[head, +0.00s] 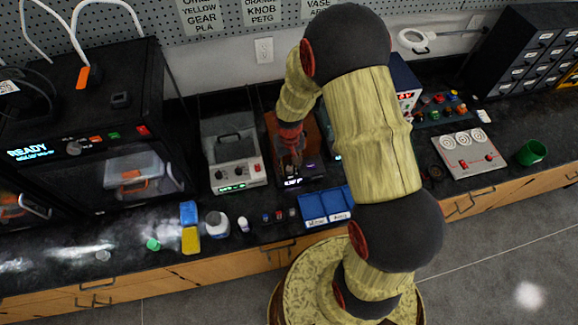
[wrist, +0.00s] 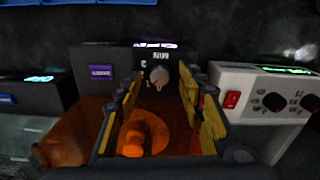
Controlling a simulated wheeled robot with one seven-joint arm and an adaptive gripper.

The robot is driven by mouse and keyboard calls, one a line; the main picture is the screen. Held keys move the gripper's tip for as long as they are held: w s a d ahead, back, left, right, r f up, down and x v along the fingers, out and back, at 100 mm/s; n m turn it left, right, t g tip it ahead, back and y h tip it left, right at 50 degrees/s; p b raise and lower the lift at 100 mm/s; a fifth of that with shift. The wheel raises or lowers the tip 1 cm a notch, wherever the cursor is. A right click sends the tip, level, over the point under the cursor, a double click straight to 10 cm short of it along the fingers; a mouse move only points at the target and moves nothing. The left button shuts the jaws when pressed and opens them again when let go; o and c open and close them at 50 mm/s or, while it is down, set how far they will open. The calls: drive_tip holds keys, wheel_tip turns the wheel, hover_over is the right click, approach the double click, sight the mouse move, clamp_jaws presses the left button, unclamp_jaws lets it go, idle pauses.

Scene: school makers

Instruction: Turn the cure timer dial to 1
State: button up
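The cure unit is a dark box with a see-through orange cover (head: 309,137) and a dark front panel with a lit display (head: 293,183). In the wrist view the panel (wrist: 122,60) appears inverted, with a lit display and a purple label. The cure timer dial (wrist: 159,76) is a small pale grey knob on this panel. My gripper (wrist: 158,84) is open, its yellow-padded fingers to either side of the dial. I cannot tell whether they touch it. In the head view my gripper (head: 292,158) is over the unit and the dial cannot be made out. The dial's setting is unreadable.
A grey device (head: 234,152) with knobs and a red switch stands close on the left; it also shows in the wrist view (wrist: 240,80). Small bottles and a black printer (head: 80,110) are further left. An orange object (wrist: 147,135) shows under the cover.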

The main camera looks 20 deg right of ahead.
sight(289, 169)
wheel_tip(289, 169, up, 11)
idle(0.4)
drive_tip(key=shift+r, duration=0.1)
drive_tip(key=s+a+r+t+b, duration=0.2)
drive_tip(key=s+r, duration=0.7)
drive_tip(key=r, duration=0.2)
drive_tip(key=s+a+r+n+t+b, duration=0.1)
drive_tip(key=s+a+r+t+b, duration=0.1)
drive_tip(key=s+r, duration=0.7)
drive_tip(key=shift+s+a+r+t, duration=0.4)
drive_tip(key=shift+a+r+t, duration=0.1)
drive_tip(key=shift+r+t, duration=0.4)
